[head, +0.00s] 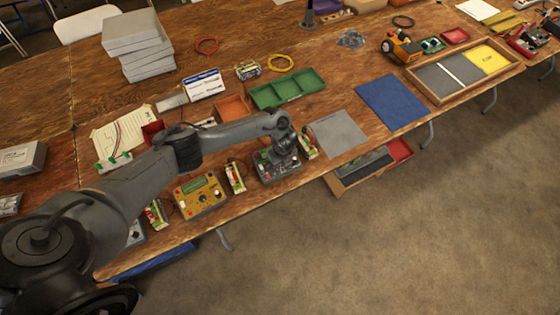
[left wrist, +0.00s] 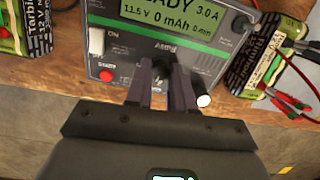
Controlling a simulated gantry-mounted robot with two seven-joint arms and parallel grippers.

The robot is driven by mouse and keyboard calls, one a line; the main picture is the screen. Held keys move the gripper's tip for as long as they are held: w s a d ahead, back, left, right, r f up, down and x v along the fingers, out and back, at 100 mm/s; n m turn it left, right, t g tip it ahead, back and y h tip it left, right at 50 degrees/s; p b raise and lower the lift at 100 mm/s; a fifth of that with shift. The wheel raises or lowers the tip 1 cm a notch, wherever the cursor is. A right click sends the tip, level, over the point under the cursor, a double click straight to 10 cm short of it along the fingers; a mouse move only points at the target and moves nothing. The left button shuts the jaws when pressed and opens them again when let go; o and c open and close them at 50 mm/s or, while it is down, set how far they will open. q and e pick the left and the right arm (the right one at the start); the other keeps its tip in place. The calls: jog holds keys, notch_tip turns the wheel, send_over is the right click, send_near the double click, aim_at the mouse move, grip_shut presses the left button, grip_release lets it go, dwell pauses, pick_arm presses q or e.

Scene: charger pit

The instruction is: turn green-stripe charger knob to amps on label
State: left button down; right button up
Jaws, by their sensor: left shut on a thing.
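The grey charger (head: 262,172) with a green stripe stands near the table's front edge. In the left wrist view the charger (left wrist: 108,50) has a lit display (left wrist: 180,15) reading READY, 3.0 A, 11.5 V and 0 mAh. My left gripper (head: 284,164) points down over the charger's front. In the left wrist view my left gripper (left wrist: 163,72) is shut on the knob just below the AMPS marking; its fingers mostly hide the knob. A labelled battery pack (left wrist: 262,72) with red and black leads lies right of the charger. Its amps figure is not readable. My right gripper is not in view.
Another battery pack (head: 235,178) lies left of the charger, with a yellow charger (head: 200,195) beyond it. A green tray (head: 288,90) sits behind and a grey mat (head: 338,134) to the right. A drawer (head: 360,170) juts out below the table's front edge.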

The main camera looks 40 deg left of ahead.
aim_at(282, 169)
pick_arm(q)
jog(key=shift+f+m, duration=0.1)
jog(key=shift+m, duration=0.5)
jog(key=c, duration=1)
grip_release()
jog(key=r, duration=0.3)
jog(key=d+r+p, duration=0.1)
jog(key=r, duration=0.3)
jog(key=r+p, duration=0.1)
jog(key=r, duration=0.2)
jog(key=shift+s+d+r, duration=0.35)
jog(key=shift+s+r, duration=0.05)
jog(key=shift+f, duration=0.1)
